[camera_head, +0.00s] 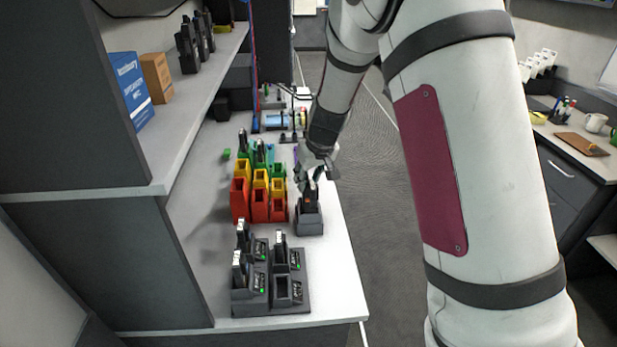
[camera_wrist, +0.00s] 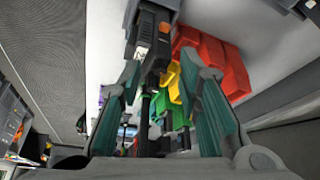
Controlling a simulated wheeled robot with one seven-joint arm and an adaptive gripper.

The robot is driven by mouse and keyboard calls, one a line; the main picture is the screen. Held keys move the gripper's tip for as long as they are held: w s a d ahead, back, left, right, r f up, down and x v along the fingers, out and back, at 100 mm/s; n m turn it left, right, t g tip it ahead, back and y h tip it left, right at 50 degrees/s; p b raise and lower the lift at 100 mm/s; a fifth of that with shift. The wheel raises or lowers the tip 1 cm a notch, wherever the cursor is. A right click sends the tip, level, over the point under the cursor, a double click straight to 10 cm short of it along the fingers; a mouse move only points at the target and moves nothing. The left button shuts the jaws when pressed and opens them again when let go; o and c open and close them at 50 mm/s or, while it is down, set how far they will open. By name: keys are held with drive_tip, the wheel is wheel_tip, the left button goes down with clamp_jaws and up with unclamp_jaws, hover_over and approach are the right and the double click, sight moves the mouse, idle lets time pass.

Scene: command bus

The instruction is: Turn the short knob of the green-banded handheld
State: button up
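A black handheld (camera_head: 310,199) with a small orange mark stands in a grey single cradle (camera_head: 309,222) near the table's right edge. In the wrist view this handheld (camera_wrist: 148,32) is at the top, its near end by my fingertips. I cannot make out a green band on it or tell its short knob from other parts. My gripper (camera_head: 314,176) is just above and around its top end. In the wrist view the green-padded fingers of my gripper (camera_wrist: 162,72) are spread apart, and I see no grip on the handheld.
Red bins (camera_head: 240,204), yellow bins (camera_head: 242,170) and green bins stand left of the cradle, with handhelds in the green ones. A multi-bay charger (camera_head: 270,309) with several handhelds is nearer. A shelf (camera_head: 190,120) overhangs the left. The table's front right is clear.

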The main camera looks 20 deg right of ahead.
drive_tip(key=shift+c, duration=0.6)
clamp_jaws()
drive_tip(key=shift+s+a+m+p, duration=0.1)
drive_tip(key=shift+a+m+p, duration=0.05)
drive_tip(key=shift+m+p, duration=0.45)
drive_tip(key=shift+m+h+p, duration=0.5)
drive_tip(key=shift+m+h, duration=0.1)
drive_tip(key=shift+m, duration=0.2)
